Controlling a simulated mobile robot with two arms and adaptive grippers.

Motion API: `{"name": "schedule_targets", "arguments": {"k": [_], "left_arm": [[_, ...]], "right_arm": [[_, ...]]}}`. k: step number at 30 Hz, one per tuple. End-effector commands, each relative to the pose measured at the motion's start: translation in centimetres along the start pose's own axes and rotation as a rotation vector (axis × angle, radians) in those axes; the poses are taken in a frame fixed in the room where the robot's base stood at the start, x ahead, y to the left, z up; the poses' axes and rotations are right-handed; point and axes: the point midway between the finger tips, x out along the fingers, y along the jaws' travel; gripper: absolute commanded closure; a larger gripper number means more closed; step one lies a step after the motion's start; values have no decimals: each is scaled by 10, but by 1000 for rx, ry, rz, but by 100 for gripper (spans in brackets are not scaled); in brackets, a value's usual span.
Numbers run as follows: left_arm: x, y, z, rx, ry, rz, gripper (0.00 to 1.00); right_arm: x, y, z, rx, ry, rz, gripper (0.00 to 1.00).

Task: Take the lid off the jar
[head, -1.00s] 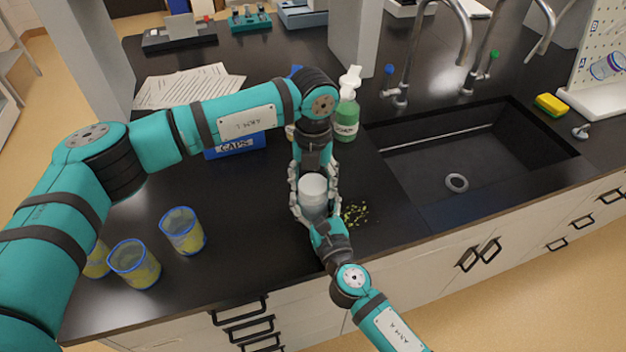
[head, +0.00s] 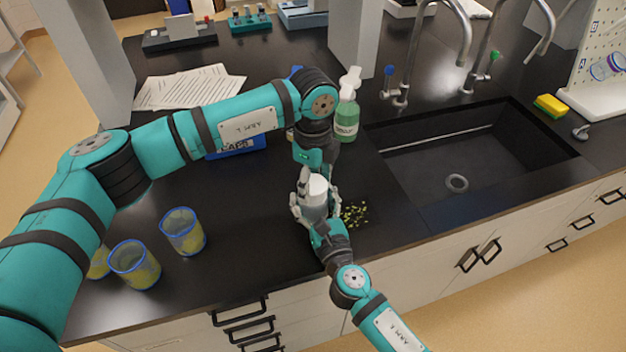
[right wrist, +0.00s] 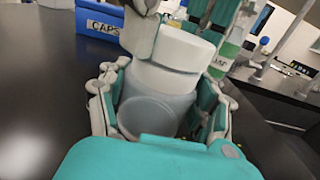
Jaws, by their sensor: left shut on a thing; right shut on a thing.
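The jar (head: 313,208) is a small pale, translucent container near the front of the black counter. My right gripper (head: 314,222) comes from the front edge and is shut around its body; the jar also shows between the fingers in the right wrist view (right wrist: 155,112). The white lid (head: 317,186) is at the top of the jar and looks slightly tilted in the right wrist view (right wrist: 185,48). My left gripper (head: 312,183) reaches down from above and is shut on the lid. Whether the lid still touches the jar rim I cannot tell.
Yellow-filled cups with blue rims (head: 135,265) stand at the front left. A blue CAPS box (head: 236,147) and a green bottle (head: 347,120) are behind my left arm. The sink (head: 470,160) is farther right.

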Motion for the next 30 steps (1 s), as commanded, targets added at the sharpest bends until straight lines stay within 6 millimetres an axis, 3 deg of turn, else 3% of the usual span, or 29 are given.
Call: {"name": "schedule_targets", "arguments": {"k": [30], "left_arm": [[-22, 0, 0, 1, 0, -1, 80]], "right_arm": [[0, 0, 0, 0, 0, 0, 100]]}}
